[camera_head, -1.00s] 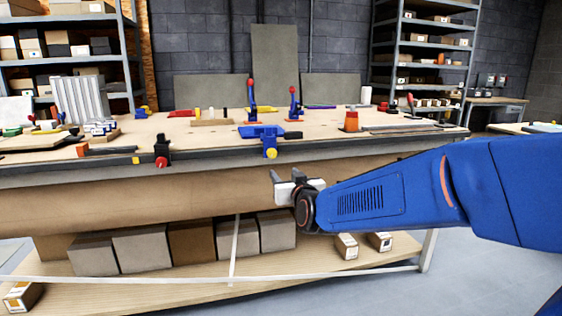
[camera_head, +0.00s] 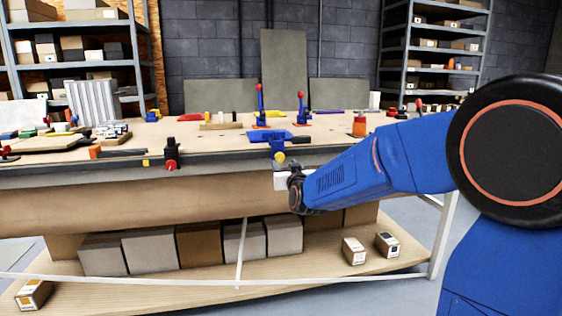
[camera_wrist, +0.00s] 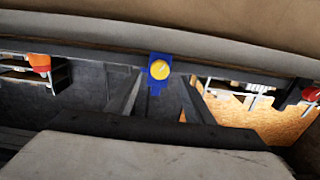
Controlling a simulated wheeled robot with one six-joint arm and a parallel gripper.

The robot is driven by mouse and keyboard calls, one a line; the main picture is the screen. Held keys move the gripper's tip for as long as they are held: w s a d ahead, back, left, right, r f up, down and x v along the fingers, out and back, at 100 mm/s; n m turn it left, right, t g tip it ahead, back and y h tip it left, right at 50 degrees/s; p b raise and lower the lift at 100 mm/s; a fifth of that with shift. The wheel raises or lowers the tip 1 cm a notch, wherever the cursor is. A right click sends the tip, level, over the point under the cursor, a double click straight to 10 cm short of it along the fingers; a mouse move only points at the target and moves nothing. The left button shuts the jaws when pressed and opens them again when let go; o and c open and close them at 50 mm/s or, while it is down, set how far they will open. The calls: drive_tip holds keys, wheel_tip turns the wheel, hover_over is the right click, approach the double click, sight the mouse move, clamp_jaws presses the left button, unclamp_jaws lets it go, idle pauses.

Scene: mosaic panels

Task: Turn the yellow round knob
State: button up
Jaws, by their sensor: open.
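The yellow round knob (camera_head: 279,158) faces out from a blue vise (camera_head: 278,143) at the front edge of the workbench. In the wrist view the yellow knob (camera_wrist: 160,69) shows whole, with a blue surround, between the lines of my two fingers. My gripper (camera_wrist: 162,84) is open and empty and points at the knob. In the head view my gripper (camera_head: 287,167) is just below and beside the knob, close to the bench front. I cannot tell whether the fingers touch it, but the wrist view shows none closed on it.
A black clamp with a red knob (camera_head: 171,163) sits left on the same edge of the workbench (camera_head: 220,163). A blue plate, upright red-handled clamps (camera_head: 301,108) and an orange-and-red block (camera_head: 359,124) stand on top.

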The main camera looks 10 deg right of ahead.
sight(280, 159)
drive_tip(key=shift+w, duration=3.2)
drive_tip(key=c, duration=1)
